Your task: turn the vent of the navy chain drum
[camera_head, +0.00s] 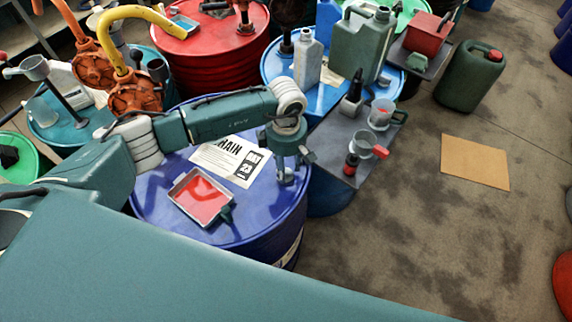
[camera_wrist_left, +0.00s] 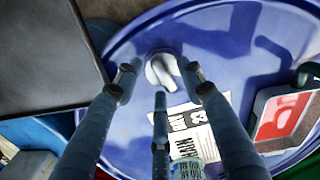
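The navy drum (camera_head: 270,214) stands in front of me with a white printed label (camera_head: 228,158) on its lid. Its vent (camera_head: 286,177), a small grey knob, sits near the lid's right edge and shows clearly in the left wrist view (camera_wrist_left: 163,70). My left gripper (camera_head: 290,160) points down over the vent. In the left wrist view its three fingers (camera_wrist_left: 160,84) are spread apart, with the vent between and just beyond their tips. They hold nothing, and I cannot tell whether any tip touches the vent. My right gripper is in neither view.
A tray of red liquid (camera_head: 201,198) sits on the navy lid. A grey board (camera_head: 345,135) right of the gripper bears a bottle and cups. A blue drum (camera_head: 283,72) with cans and a red drum (camera_head: 215,62) stand behind. The floor at right is mostly clear around cardboard (camera_head: 475,162).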

